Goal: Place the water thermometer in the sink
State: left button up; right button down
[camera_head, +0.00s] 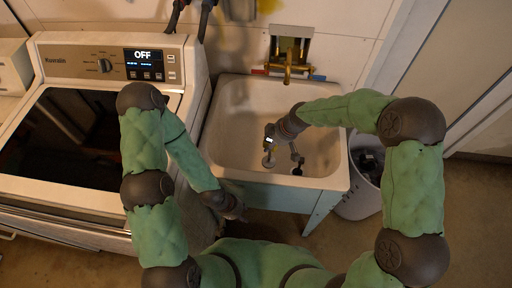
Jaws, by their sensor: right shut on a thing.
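The white sink (228,147) stands in the centre under a brass tap. My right gripper (283,160) reaches into the sink basin from the right and points down. It is shut on a small pale, rounded thing (268,161), which seems to be the water thermometer; it is too small to be sure. That thing is over the basin floor, and I cannot tell whether it touches it. My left gripper (236,210) hangs in front of the sink's front left corner, outside the basin; its fingers are too dark and small to tell open from shut.
A brass tap (288,66) is on the wall behind the sink. A white washing machine (105,57) with a dark lid stands at the left. A grey bin (361,201) with dark contents is right of the sink. Bare floor (470,215) lies at the right.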

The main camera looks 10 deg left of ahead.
jog(key=w+a+f+b, duration=0.5)
jog(key=a+f, duration=0.5)
jog(key=f, duration=0.2)
jog(key=shift+w, duration=0.35)
jog(key=shift+f+b, duration=0.15)
jog(key=shift+b, duration=0.15)
jog(key=c, duration=0.7)
grip_release()
jog(key=shift+o, duration=0.2)
